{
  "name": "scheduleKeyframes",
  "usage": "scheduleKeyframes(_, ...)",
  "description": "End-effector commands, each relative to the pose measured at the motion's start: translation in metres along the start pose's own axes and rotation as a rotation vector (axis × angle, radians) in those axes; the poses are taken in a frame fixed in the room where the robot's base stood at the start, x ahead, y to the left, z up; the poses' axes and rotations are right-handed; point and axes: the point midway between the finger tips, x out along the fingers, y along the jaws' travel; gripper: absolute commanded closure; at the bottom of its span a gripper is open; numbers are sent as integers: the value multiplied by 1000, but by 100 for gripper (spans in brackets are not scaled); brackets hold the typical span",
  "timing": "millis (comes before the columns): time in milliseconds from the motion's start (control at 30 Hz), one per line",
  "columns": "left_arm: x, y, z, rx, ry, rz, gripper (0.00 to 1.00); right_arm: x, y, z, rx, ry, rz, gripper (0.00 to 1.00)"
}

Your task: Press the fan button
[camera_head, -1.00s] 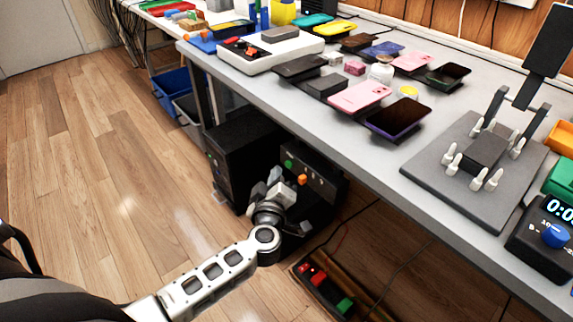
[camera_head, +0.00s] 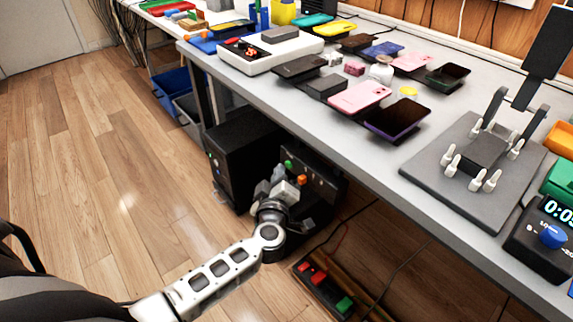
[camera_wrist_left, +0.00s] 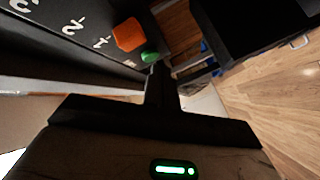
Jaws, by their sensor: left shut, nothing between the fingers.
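A dark control box (camera_head: 324,185) under the table has a green button (camera_head: 289,165) and an orange knob (camera_head: 301,179). No fan label is readable. In the left wrist view the green button (camera_wrist_left: 150,57) and orange knob (camera_wrist_left: 127,35) sit beside white numerals on the panel. My left gripper (camera_head: 280,178) is shut and empty, in front of the box. In the left wrist view its dark fingertips (camera_wrist_left: 160,72) are close to the green button; I cannot tell whether they touch. My right gripper is not in view.
The table (camera_head: 345,145) overhangs the control box. A black cabinet (camera_head: 238,150) stands left of the box. A power strip (camera_head: 323,289) and loose cables lie below to the right. Wooden floor (camera_head: 100,190) is clear on the left.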

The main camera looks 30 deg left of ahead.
Motion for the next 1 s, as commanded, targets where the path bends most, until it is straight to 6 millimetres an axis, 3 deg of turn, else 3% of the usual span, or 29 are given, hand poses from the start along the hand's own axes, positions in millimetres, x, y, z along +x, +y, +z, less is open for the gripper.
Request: scheduleKeyframes(1000,4,3,3,1,-1,-1,100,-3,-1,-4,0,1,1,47)
